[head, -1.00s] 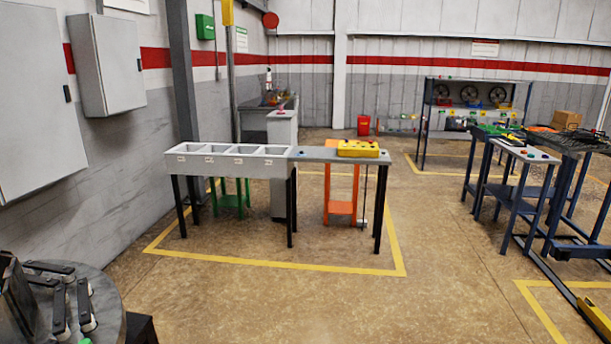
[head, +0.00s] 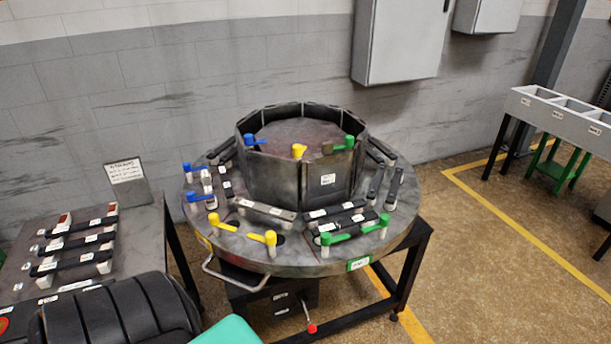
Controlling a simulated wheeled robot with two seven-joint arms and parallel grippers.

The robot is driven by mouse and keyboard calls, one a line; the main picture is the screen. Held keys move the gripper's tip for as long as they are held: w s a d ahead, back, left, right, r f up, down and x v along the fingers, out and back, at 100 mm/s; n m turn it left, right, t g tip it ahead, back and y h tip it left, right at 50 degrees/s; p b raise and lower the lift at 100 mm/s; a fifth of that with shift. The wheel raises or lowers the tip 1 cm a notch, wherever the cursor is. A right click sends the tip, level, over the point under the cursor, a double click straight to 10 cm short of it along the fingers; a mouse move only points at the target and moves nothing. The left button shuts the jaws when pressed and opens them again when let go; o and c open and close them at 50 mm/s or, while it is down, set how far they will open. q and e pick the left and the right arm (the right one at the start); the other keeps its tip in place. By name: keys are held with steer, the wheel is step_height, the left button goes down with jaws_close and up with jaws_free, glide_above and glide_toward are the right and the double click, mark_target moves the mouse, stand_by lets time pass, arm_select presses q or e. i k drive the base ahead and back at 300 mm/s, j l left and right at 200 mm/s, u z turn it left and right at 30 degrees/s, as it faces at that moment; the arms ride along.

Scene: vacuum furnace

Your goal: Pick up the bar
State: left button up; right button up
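Several dark bars with white labels lie side by side on the grey table at the left: a far bar (head: 82,224), a middle bar (head: 76,243) and a near bar (head: 68,264). Other dark, labelled bars lie on the round metal turntable (head: 330,262) in the middle, around its central drum; one is a front bar (head: 268,211). I cannot tell which bar the task means. Neither of my grippers shows in the head view.
Blue, yellow and green handles (head: 354,236) stick up around the turntable rim. A small sign (head: 125,170) stands on the left table (head: 139,225). A grey bin bench (head: 550,118) stands at the right. The floor (head: 480,260) between is clear.

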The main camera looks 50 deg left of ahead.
mark_target(342, 224)
steer(key=u, duration=1.2)
steer(key=i+j+z, duration=0.15)
steer(key=j+z, duration=0.25)
steer(key=j, duration=0.15)
steer(key=j+z, duration=0.85)
steer(key=j, duration=0.25)
